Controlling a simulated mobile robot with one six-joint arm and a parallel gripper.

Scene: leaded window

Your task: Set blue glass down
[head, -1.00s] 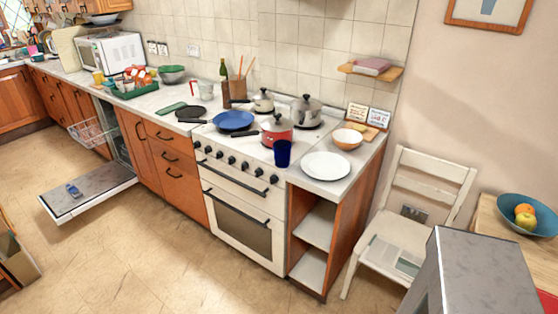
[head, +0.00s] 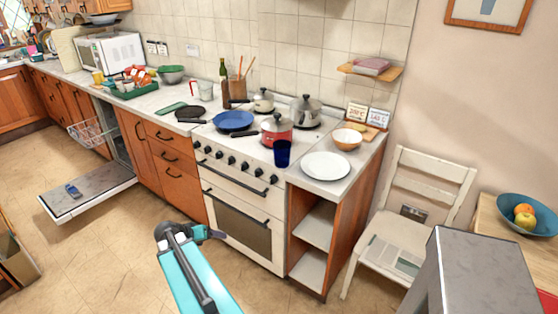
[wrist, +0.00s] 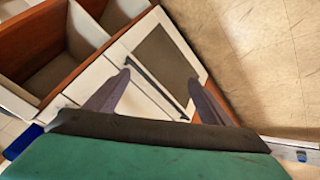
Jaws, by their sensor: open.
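The blue glass (head: 282,153) stands upright in the head view at the front right corner of the stove, beside the white plate (head: 326,166). My gripper (head: 218,235) is low in front of the oven, apart from the glass, which stands higher and to the right. In the wrist view my gripper (wrist: 158,84) has its two fingers spread and nothing between them, with the oven front behind. A dark blue shape (wrist: 22,141) at the left edge of the wrist view looks like the glass, partly cut off.
The stove holds a red pot (head: 277,129), a blue pan (head: 234,121) and steel pots. A bowl (head: 347,139) sits behind the plate. The open dishwasher door (head: 95,195) juts out at left. A chair (head: 405,225) stands right of the open shelves (head: 313,230).

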